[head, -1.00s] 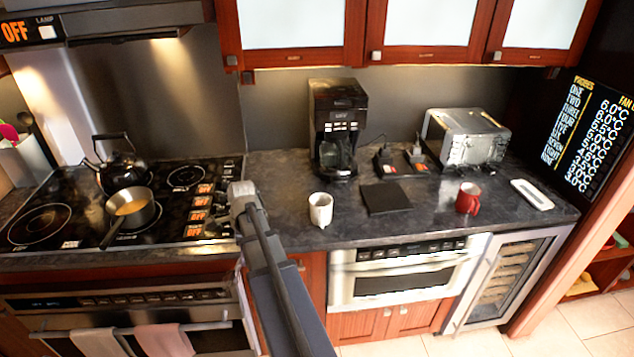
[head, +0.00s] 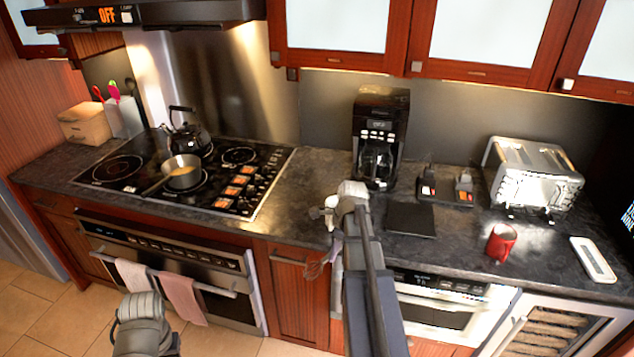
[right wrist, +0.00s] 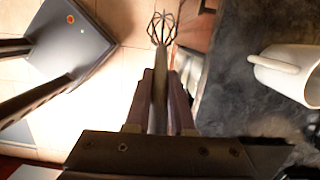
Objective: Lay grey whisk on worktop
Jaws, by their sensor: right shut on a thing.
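My right gripper (right wrist: 161,85) is shut on the handle of the grey whisk (right wrist: 159,100). The whisk's wire head (right wrist: 163,27) points away from the jaws, with the pale floor and the worktop's edge behind it. In the head view the wire head (head: 317,266) hangs below the front edge of the dark worktop (head: 450,245), before the red-brown cabinet. The right gripper in that view is largely hidden by my arm. A grey part of my left arm shows at bottom left, without its jaws.
A white mug (right wrist: 290,75) is on the worktop close right of the whisk in the wrist view. A dark flat pad (head: 411,219), a red mug (head: 501,243) and a coffee maker (head: 380,135) stand farther right. The hob (head: 190,175) holds a pan and kettle.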

